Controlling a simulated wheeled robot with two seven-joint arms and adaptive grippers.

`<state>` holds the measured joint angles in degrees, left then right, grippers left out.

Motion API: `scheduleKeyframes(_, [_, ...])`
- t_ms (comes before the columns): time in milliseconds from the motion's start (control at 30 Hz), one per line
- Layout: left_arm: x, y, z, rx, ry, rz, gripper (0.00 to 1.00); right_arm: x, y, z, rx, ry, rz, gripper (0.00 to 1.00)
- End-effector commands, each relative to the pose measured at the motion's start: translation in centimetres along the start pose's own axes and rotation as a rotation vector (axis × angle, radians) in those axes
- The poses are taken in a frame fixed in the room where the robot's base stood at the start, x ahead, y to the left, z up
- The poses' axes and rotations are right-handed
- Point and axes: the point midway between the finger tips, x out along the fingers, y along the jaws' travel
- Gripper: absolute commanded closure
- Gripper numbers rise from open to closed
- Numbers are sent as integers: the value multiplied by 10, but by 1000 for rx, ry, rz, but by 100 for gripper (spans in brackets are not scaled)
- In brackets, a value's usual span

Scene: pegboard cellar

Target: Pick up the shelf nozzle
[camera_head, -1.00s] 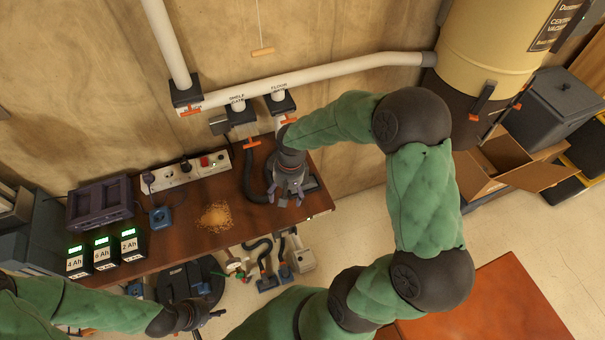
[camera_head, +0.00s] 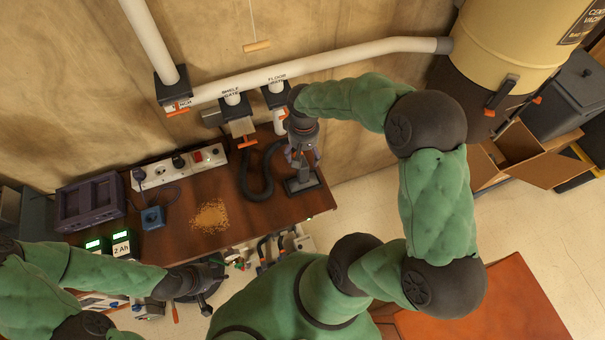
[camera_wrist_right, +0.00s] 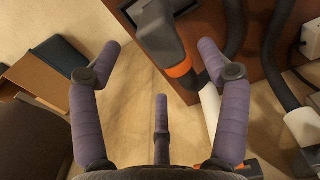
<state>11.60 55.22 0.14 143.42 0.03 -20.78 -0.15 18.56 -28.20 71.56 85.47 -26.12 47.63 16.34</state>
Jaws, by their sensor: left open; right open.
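The shelf nozzle (camera_head: 303,184) is a dark grey flat nozzle lying at the right end of the brown shelf (camera_head: 180,228), with a black hose beside it. In the right wrist view its dark body with an orange ring (camera_wrist_right: 181,69) shows at the top, between the tips of my purple fingers. My right gripper (camera_head: 302,156) is open just behind and above the nozzle, and the wrist view shows its spread fingers (camera_wrist_right: 160,58) empty. I cannot tell whether a finger touches it. My left gripper (camera_head: 213,287) is open at the lower left, below the shelf's front edge, away from the nozzle.
White pipe (camera_head: 330,68) with gates labelled shelf and floor runs along the wall behind. A power strip (camera_head: 180,166), purple crate (camera_head: 90,203), blue block (camera_head: 153,217) and sawdust pile (camera_head: 210,214) are on the shelf. An open cardboard box (camera_head: 540,150) stands right.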

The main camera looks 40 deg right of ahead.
Motion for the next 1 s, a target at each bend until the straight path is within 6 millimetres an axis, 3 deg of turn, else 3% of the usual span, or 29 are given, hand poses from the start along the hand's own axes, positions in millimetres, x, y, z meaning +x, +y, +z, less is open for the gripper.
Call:
scheduleKeyframes(400, [1,0,0,0,0,0,55,48,0,4,-1,-1,-1,24])
scheduleKeyframes(667, [1,0,0,0,0,0,55,51,1,4,-1,1,0,24])
scheduleKeyframes(733, [1,0,0,0,0,0,55,51,1,4,-1,1,0,35])
scheduleKeyframes(967, [1,0,0,0,0,0,55,51,0,4,-1,0,0,100])
scheduleKeyframes(1000, [1,0,0,0,0,0,55,51,0,4,-1,0,0,100])
